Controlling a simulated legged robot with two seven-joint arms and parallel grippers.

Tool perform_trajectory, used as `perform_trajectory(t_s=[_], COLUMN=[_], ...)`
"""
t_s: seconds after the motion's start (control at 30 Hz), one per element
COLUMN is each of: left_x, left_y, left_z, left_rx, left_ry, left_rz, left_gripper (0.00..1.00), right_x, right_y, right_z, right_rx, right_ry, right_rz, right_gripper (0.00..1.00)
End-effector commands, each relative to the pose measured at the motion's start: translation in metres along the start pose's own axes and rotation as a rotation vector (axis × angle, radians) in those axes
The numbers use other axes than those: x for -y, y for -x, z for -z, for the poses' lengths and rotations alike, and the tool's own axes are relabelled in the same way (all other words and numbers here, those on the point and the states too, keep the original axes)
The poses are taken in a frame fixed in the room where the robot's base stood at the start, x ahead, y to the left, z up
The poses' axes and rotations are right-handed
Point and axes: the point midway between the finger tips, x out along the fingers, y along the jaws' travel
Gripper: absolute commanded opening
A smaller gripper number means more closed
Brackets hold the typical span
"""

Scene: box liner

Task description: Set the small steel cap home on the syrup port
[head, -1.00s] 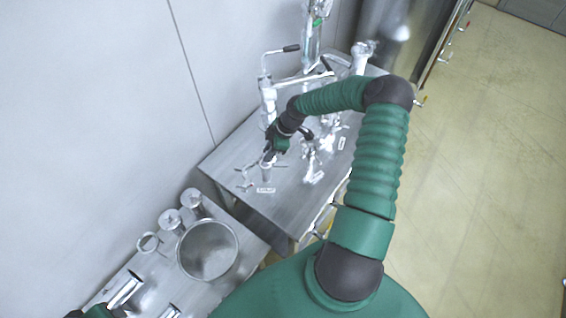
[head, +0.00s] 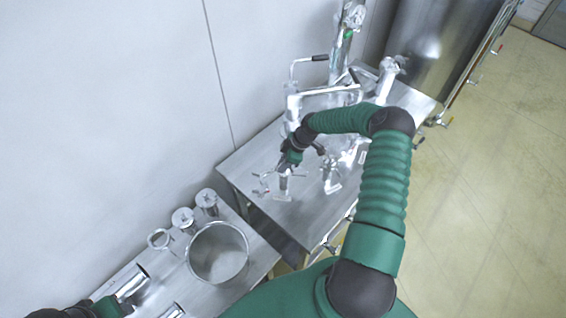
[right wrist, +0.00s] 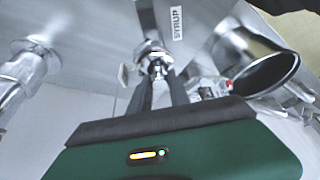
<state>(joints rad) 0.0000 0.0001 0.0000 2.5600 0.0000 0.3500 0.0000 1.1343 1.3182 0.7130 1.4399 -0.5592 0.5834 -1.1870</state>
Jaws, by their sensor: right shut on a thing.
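In the right wrist view, the two dark fingers of my right gripper (right wrist: 160,86) are shut on a small shiny steel piece (right wrist: 157,62), which I take to be the cap. In the head view, my right gripper (head: 288,166) is over a short upright steel port (head: 284,184) on the steel bench; the cap is too small to make out. My left arm shows at the bottom left, its fingers unclear.
Taller pipework with a handle (head: 318,92) stands close behind my right gripper. Another valve fitting (head: 329,176) stands to its right. An open steel pot (head: 217,252) and steel canisters stand on the nearer bench. Bare bench top (head: 300,213) lies in front.

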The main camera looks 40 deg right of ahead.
Motion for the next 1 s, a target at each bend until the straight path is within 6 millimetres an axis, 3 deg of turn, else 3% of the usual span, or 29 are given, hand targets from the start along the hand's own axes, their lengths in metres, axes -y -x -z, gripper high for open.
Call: perform_trajectory(t_s=[0.7,0.73,0.9,1.0], left_x=[0.0,0.0,0.0,0.0], left_y=[-0.0071,-0.0062,-0.006,-0.006], left_z=[-0.0017,-0.0014,-0.0014,-0.0014], left_rx=[0.0,0.0,0.0,0.0], left_ry=[0.0,0.0,0.0,0.0], left_rz=[0.0,0.0,0.0,0.0], left_gripper=[0.48,0.48,0.48,0.48], right_x=[-0.0005,-0.0006,-0.0004,-0.0004], right_y=[-0.0059,-0.005,-0.005,-0.005], right_z=[-0.0024,-0.002,-0.002,-0.0021], right_rx=[0.0,0.0,0.0,0.0], right_ry=[0.001,0.001,0.001,0.0], right_rz=[-0.001,-0.001,0.0,0.0], right_gripper=[0.0,0.26,0.48,0.48])
